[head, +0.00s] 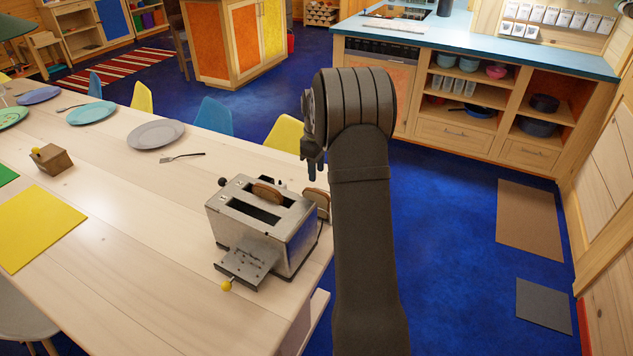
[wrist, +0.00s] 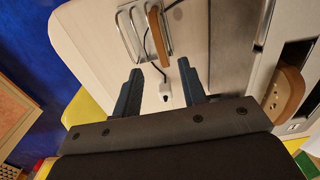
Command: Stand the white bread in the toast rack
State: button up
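The metal toaster (head: 262,232) stands near the table's right edge. A bread slice (head: 268,194) with a brown crust sticks up from one slot; it also shows in the wrist view (wrist: 286,94). The wire toast rack (wrist: 127,30) is beyond my fingertips in the wrist view, beside the toaster. A brown-edged slice (wrist: 160,36) stands in the rack; part of it shows behind the toaster in the head view (head: 318,202). I cannot tell surely which slice is white bread. My gripper (wrist: 160,67) is open and empty, above the table near the rack.
Plates, forks and a small wooden block (head: 50,158) are on the table (head: 140,235). The table's right edge is close; blue floor lies beyond.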

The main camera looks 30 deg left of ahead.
aim_at(317, 190)
notch_tip(317, 190, up, 11)
jog(key=shift+f, duration=0.2)
dwell(0.4)
notch_tip(317, 190, down, 17)
jog(key=shift+r, duration=0.2)
dwell(0.5)
jog(key=shift+f, duration=0.35)
notch_tip(317, 190, up, 9)
jog(key=w+d+m, duration=0.3)
jog(key=d+m, duration=0.3)
jog(key=d, duration=0.4)
jog(key=shift+d, duration=0.4)
dwell(1.2)
